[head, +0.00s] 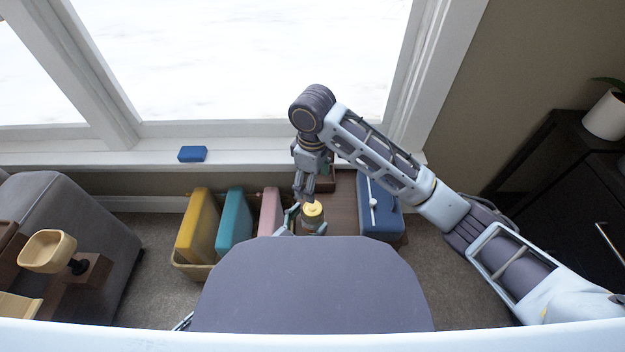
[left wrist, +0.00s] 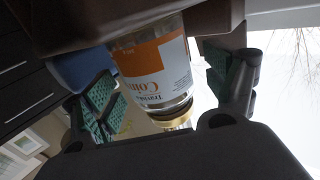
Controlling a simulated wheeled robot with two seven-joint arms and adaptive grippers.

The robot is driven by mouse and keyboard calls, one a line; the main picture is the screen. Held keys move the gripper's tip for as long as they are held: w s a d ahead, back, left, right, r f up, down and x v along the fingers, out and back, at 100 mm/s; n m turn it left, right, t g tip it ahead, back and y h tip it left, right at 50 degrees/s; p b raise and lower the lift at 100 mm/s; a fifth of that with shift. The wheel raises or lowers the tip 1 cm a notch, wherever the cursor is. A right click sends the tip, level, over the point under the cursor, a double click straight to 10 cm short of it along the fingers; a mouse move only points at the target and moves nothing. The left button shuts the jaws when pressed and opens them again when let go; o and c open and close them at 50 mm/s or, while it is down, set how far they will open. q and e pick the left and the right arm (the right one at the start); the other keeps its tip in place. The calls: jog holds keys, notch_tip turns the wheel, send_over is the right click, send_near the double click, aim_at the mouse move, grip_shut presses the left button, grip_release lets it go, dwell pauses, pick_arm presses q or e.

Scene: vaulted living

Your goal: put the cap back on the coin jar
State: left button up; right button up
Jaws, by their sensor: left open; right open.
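The coin jar (head: 313,227) stands on a brown wooden surface (head: 343,200), partly hidden behind a grey part of my own body. The yellow-gold cap (head: 312,210) is on top of it; whether it is fully seated I cannot tell. In the left wrist view the clear jar (left wrist: 158,65) shows upside down with an orange and white label, and the gold cap (left wrist: 176,121) at its mouth. My left gripper (head: 302,221) is open, its green-padded fingers (left wrist: 160,88) on either side of the jar. My right gripper (head: 304,191) is open, pointing down just above and left of the cap.
A blue box (head: 380,215) with a white handle is right of the jar. A blue block (head: 192,154) lies on the windowsill. A dark cabinet (head: 570,180) stands at the right.

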pick_arm(q)
jog(key=v, duration=1)
jog(key=shift+a, duration=0.1)
dwell(0.7)
